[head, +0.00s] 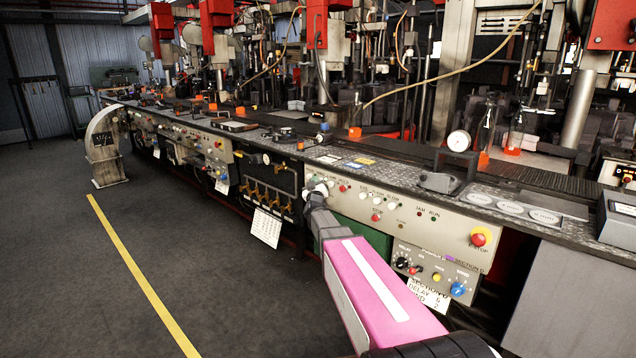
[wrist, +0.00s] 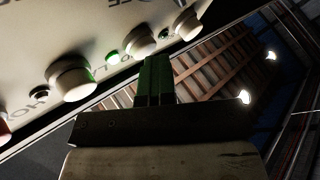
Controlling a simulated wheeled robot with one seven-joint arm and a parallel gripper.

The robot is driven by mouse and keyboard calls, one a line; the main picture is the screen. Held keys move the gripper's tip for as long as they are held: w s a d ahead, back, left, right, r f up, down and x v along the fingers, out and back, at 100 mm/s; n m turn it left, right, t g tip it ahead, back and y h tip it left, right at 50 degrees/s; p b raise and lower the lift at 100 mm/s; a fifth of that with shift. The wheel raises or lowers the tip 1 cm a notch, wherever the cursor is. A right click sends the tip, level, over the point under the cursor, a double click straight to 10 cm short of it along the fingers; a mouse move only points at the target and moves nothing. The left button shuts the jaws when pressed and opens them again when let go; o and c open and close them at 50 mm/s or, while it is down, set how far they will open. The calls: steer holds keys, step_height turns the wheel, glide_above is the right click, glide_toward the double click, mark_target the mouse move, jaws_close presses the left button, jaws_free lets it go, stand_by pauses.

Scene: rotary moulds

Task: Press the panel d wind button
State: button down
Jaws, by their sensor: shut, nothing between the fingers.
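Panel D (head: 445,232) is the pale control panel on the right in the head view, with "SECTION D" lettering. Its lower box carries a black knob (head: 401,262), a small red button (head: 413,270), a yellow button (head: 437,277) and a blue knob (head: 458,289). I cannot read which control is the wind button. My gripper (wrist: 155,78) shows green fingers, shut and empty, in the wrist view, beside a row of white round buttons (wrist: 72,78). I cannot tell whether the fingertips touch the panel. In the head view my arm reaches the panel's left end.
A red emergency stop (head: 478,237) sits at the panel's right end. A paper note (head: 428,296) hangs below the lower box. A cluttered bench top (head: 330,155) runs above the panels. Open floor (head: 90,290) lies at left.

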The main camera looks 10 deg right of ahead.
steer(key=shift+s+a, duration=0.9)
steer(key=shift+a, duration=0.3)
steer(key=shift+s+a, duration=0.85)
steer(key=shift+a, duration=0.3)
steer(key=shift+f, duration=0.1)
